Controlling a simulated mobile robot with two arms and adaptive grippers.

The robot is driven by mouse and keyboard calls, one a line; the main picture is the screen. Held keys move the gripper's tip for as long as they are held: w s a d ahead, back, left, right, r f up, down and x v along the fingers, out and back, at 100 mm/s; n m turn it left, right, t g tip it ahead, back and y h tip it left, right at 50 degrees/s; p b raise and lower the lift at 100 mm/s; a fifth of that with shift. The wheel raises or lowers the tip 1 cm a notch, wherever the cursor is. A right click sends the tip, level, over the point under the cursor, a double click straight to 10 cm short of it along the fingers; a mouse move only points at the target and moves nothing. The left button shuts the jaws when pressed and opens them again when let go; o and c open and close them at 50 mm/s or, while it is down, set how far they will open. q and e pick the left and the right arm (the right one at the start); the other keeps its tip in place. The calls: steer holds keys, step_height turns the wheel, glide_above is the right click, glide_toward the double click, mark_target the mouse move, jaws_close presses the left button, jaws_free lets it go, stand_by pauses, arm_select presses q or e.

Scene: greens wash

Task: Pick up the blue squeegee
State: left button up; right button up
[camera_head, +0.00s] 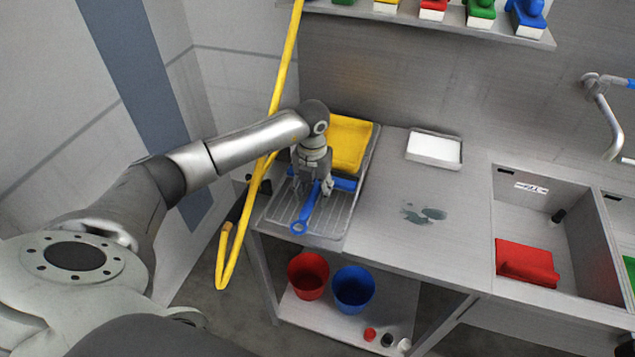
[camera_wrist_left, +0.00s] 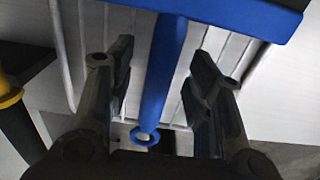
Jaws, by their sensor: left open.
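The blue squeegee (camera_head: 305,212) lies on the ribbed drain tray (camera_head: 326,228) at the left end of the steel counter. Its handle, with a ring at the end, points toward the counter's front edge, and its wide head is partly hidden behind my gripper. My left gripper (camera_head: 313,190) is over the squeegee, pointing down. In the left wrist view, the fingers (camera_wrist_left: 158,100) are open on either side of the blue handle (camera_wrist_left: 164,75), with gaps on both sides. The squeegee's head (camera_wrist_left: 235,15) crosses the top of that view. My right gripper is not in view.
A yellow cloth-like item (camera_head: 349,143) lies behind the squeegee. A yellow pole (camera_head: 288,65) stands left of the counter, close to my left arm. Red (camera_head: 308,276) and blue buckets (camera_head: 353,290) stand below.

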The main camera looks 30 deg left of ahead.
arm_select(q)
steer(key=shift+c, duration=0.5)
jaws_close()
steer(key=shift+r+b, duration=1.3)
steer(key=shift+r, duration=0.1)
steer(key=s+d+r+b, duration=0.3)
steer(key=d+r, duration=0.7)
steer(key=d, duration=0.3)
steer(key=shift+s+d+b, duration=0.2)
steer(key=shift+d+b, duration=0.15)
steer(key=shift+b, duration=0.05)
